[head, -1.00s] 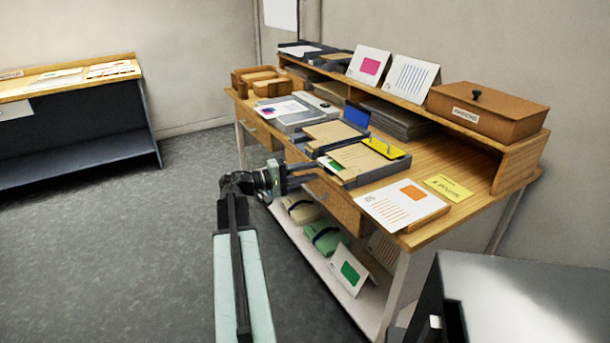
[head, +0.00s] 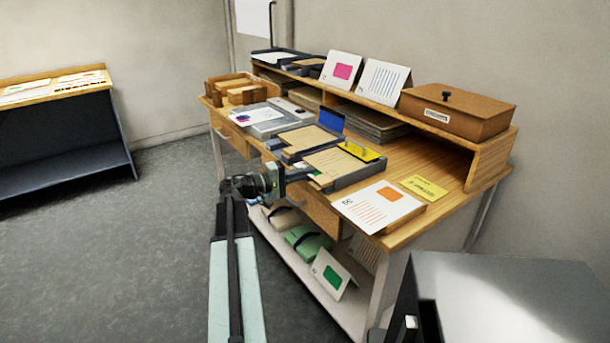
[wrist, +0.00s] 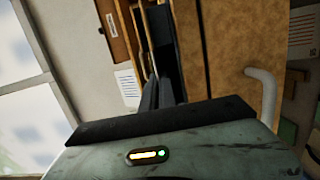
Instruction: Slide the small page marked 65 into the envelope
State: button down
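A white page with an orange square and orange lines (head: 370,212) lies on a wooden board at the desk's near right corner in the head view. Its small number is too blurred to read surely. Tan sheets, perhaps envelopes, lie in two grey trays, one at the back (head: 300,140) and one nearer (head: 340,164). I cannot tell which is the envelope. My gripper (head: 296,174) is at the desk's front edge beside the nearer tray, left of the orange-marked page. In the wrist view its dark fingers (wrist: 161,92) point up the picture; their gap is unclear.
The desk (head: 432,176) has a raised shelf with two standing cards and a brown lidded box (head: 455,112). A yellow card (head: 424,188) lies behind the orange-marked page. A lower shelf (head: 300,270) holds bundles and a green-marked card. Open floor lies left.

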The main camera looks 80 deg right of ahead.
jog(key=c, duration=1.6)
grip_release()
jog(key=v, duration=0.7)
jog(key=shift+w+a, duration=0.3)
